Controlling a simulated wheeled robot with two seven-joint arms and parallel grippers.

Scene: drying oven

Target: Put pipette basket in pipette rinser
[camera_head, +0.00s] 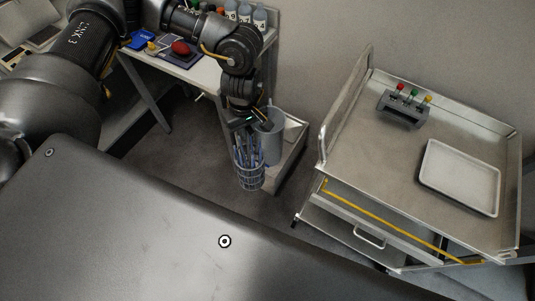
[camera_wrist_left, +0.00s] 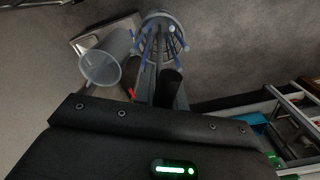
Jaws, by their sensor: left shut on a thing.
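The pipette basket (camera_head: 249,178) is a grey wire basket with several blue pipettes standing up in it. It hangs under my left gripper (camera_head: 254,124), which is shut on it, apparently by an upper part that the fingers partly hide. The pipette rinser (camera_head: 274,143) is a grey upright cylinder just right of and behind the basket. In the left wrist view the basket (camera_wrist_left: 178,36) is ahead of the fingers (camera_wrist_left: 160,92), and the rinser (camera_wrist_left: 98,68), with its round open mouth, is to its left. The basket is beside the rinser, outside it. My right gripper is out of view.
The rinser stands on a low light-topped stand (camera_head: 294,134) by the wall. A metal cart (camera_head: 390,165) with a tray (camera_head: 459,178) and a small rack (camera_head: 404,105) is at the right. A bench (camera_head: 203,75) with bottles is behind my left arm. Floor is clear between.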

